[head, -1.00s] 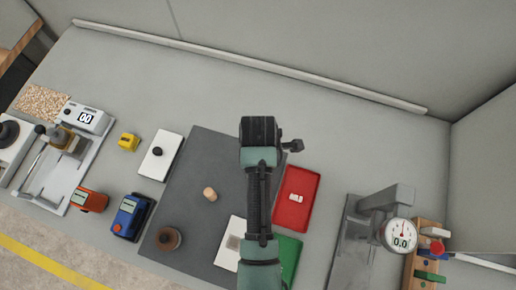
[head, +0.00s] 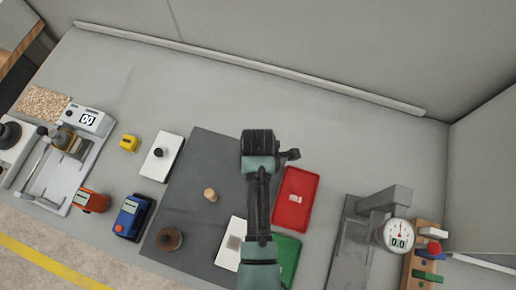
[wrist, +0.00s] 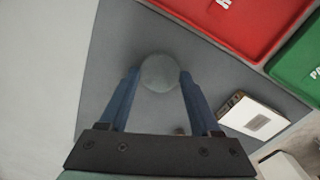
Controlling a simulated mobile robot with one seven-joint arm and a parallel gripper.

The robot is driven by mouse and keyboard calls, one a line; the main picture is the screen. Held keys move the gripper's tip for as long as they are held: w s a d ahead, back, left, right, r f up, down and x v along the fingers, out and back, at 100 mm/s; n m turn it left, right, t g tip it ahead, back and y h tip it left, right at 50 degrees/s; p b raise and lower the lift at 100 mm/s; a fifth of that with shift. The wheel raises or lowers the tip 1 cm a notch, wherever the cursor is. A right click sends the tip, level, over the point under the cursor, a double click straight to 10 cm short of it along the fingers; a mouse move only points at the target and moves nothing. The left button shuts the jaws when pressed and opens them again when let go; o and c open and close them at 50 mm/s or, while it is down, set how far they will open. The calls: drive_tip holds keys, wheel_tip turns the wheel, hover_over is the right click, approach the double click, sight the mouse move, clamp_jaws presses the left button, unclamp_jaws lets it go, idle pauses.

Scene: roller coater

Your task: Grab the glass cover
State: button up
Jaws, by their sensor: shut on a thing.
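The glass cover (wrist: 159,73) is a round, see-through grey disc in the wrist view. My gripper (wrist: 158,76) has its two blue fingers on either side of it, with the tips at its edges, shut on it. The grey mat (wrist: 108,55) shows behind it; I cannot tell how far above the mat the cover is. In the head view my arm hides the cover and my fingers.
On the mat (head: 190,240) are a wooden peg (head: 210,195), a brown round knob piece (head: 169,239) and a white block (head: 230,244). A red tray (head: 295,212) and a green tray (head: 286,257) lie right; a dial gauge stand (head: 398,235) stands beyond.

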drive_tip(key=shift+c, duration=1)
